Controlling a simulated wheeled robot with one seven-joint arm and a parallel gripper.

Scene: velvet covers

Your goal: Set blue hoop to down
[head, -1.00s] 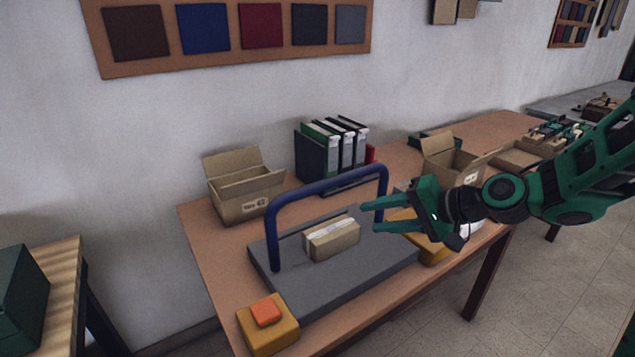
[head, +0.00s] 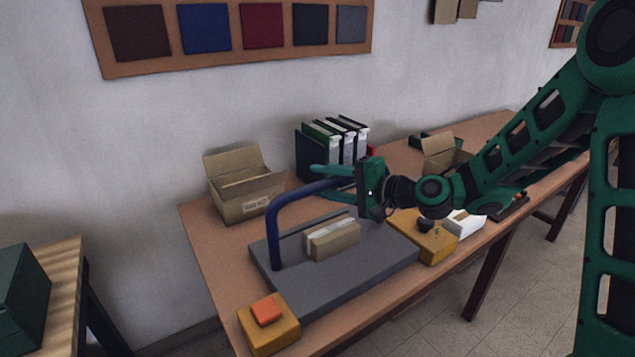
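The blue hoop (head: 274,231) stands upright on a grey base plate (head: 290,294) on the table. Its left post and part of the top bar show; its right part is hidden behind my gripper. A small tan packet (head: 333,240) with a pale strip lies on the plate under the hoop. My gripper (head: 322,182) is at the top bar, toward its right side, fingers pointing left. The fingers are apart, one above and one below, with the bar seeming to pass near or between them. I cannot tell whether they touch it.
An orange button on a yellow block (head: 270,326) sits at the table's front left corner. A yellow box with a dark knob (head: 425,238) stands right of the plate. An open cardboard box (head: 243,190) and several binders (head: 331,145) stand behind.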

